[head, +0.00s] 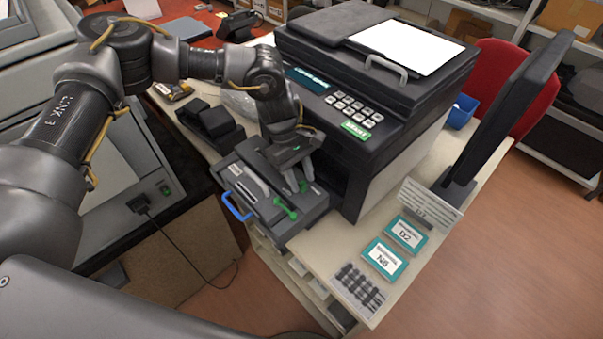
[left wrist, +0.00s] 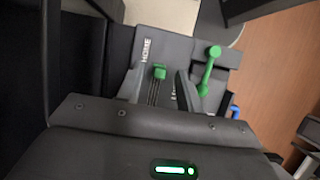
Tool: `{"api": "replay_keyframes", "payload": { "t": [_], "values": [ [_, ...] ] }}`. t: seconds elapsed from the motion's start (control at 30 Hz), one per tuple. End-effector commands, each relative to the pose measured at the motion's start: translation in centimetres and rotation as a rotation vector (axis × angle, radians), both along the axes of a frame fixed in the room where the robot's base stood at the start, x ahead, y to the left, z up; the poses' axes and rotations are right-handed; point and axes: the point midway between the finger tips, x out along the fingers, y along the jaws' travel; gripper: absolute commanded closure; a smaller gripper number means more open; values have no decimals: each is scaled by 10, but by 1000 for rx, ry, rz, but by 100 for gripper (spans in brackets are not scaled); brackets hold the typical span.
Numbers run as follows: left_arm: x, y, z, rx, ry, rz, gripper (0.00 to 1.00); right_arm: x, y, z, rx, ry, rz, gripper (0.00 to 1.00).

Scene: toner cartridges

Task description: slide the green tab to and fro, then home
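The green tab (left wrist: 160,71) stands in a slotted track on the grey pulled-out unit (head: 262,205), beside the printed word HOME in the left wrist view. In the head view the tab is hidden behind my gripper. My left gripper (head: 297,186) points down over the unit, its fingers apart. In the left wrist view a dark finger (left wrist: 183,91) stands to the right of the tab, with a gap between them; I cannot tell whether the gripper touches the tab. My right gripper is out of view.
A green lever (head: 286,207) with a round knob sits on the same unit, close to my gripper. A blue handle (head: 236,208) is on its front. The printer (head: 375,75) rises behind.

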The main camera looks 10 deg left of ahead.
Motion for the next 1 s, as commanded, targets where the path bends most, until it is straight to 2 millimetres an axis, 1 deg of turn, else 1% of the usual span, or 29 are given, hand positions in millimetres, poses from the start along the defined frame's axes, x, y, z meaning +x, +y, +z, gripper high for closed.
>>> {"api": "replay_keyframes", "payload": {
  "t": [0.17,0.37,0.4,0.43,0.67,1.0],
  "values": [
    [-1,-2,-6,0,0,0,64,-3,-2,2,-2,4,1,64],
    [-1,-2,-6,0,0,0,64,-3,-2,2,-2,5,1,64],
    [-1,-2,-6,0,0,0,65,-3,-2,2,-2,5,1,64],
    [-1,-2,-6,0,0,0,69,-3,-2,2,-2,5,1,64],
    [-1,-2,-6,0,0,0,99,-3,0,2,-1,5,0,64],
    [0,0,-7,-1,-1,2,100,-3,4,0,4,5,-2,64]
  ]
}}
